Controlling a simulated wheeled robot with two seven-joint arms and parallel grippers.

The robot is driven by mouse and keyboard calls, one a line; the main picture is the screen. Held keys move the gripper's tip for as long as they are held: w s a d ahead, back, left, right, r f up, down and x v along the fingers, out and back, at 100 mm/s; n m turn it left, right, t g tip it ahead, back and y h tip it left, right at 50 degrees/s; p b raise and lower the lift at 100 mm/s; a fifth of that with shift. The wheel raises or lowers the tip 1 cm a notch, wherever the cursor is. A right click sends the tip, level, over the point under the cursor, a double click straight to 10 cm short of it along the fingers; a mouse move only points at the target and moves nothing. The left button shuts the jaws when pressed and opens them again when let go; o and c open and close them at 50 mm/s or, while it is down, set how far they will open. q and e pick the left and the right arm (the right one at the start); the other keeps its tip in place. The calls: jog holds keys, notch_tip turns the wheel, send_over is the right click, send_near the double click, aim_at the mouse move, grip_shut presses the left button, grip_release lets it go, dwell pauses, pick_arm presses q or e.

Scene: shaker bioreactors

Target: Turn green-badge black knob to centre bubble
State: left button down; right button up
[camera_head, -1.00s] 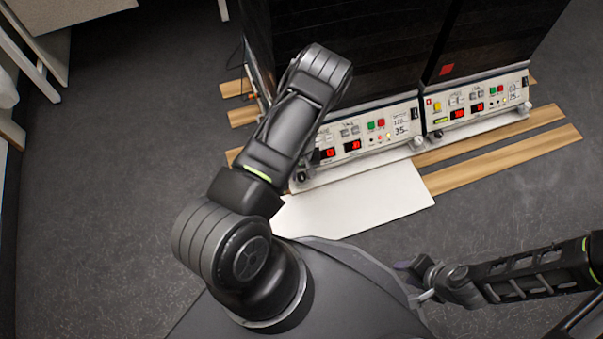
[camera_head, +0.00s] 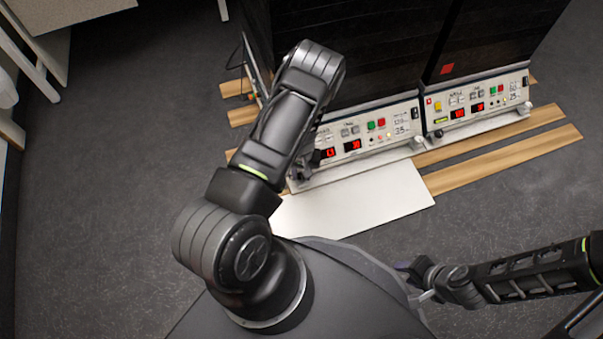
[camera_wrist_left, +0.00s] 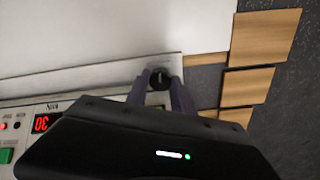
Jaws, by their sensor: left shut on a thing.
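A round black knob (camera_wrist_left: 160,79) sits at the lower corner of the left shaker's base in the left wrist view. My left gripper (camera_wrist_left: 160,86) has one finger on each side of it and is shut on it. In the head view my left gripper (camera_head: 303,170) is at the left end of the left shaker's control panel (camera_head: 362,130), partly hidden by my own arm.
A second shaker panel (camera_head: 478,108) stands to the right of the first. A white board (camera_head: 360,200) lies on the floor in front, with wooden strips (camera_head: 500,155) beside it. Dark floor (camera_head: 100,190) is clear on the left.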

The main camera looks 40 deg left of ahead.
pick_arm(q)
jog(key=c, duration=1.1)
grip_release()
jog(key=shift+r, duration=0.1)
notch_tip(320, 180, up, 7)
jog(key=p, duration=0.3)
jog(key=shift+r, duration=0.35)
